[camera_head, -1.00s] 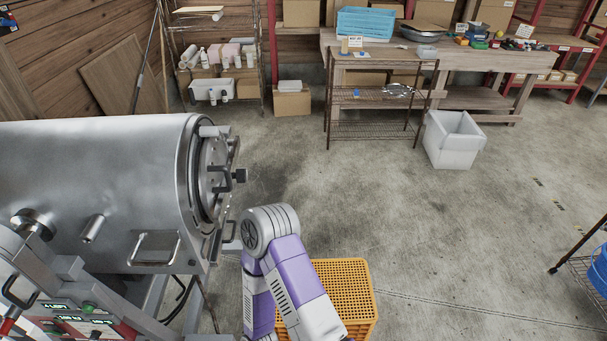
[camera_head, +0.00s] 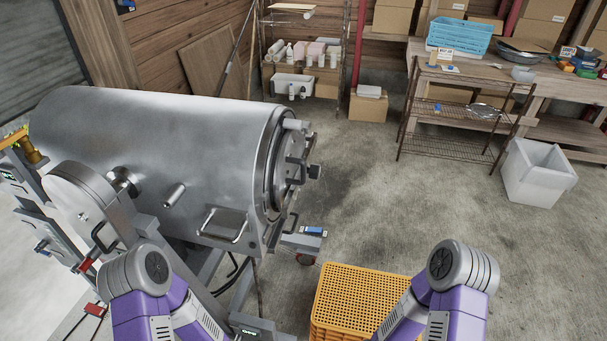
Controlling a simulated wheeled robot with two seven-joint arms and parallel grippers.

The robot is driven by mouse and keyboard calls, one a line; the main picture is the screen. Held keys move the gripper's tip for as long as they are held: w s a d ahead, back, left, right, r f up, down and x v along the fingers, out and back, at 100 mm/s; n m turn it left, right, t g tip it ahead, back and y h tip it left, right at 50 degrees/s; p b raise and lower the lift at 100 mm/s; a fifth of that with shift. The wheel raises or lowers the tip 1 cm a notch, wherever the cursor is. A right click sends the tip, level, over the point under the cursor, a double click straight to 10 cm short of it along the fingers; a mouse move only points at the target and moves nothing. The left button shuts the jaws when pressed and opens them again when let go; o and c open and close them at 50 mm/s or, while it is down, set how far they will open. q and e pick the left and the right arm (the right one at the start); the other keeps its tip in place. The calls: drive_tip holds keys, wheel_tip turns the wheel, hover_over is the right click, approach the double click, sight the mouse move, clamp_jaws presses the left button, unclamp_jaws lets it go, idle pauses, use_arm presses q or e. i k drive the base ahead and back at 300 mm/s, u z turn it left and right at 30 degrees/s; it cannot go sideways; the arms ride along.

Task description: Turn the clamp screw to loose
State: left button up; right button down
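A large steel drum machine (camera_head: 160,140) lies on its side at the left. Its round door (camera_head: 283,170) is at the right end and is seen nearly edge-on. A clamp screw with a dark knob (camera_head: 314,172) sticks out from the middle of the door edge; whether it is tight or loose cannot be told. My two purple and grey arms come in at the bottom, the left in front of the machine and the right beside the crate. Both arms are bent, and neither gripper is in view.
An orange perforated crate (camera_head: 360,292) stands on the floor at the bottom middle. A wire rack (camera_head: 455,112), a white bin (camera_head: 537,172) and a shelf (camera_head: 305,62) stand at the back. Open concrete floor lies to the right of the door.

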sight(314, 172)
drive_tip(key=k, duration=0.95)
drive_tip(key=z, duration=0.4)
drive_tip(key=i, duration=1.4)
drive_tip(key=u, duration=1.55)
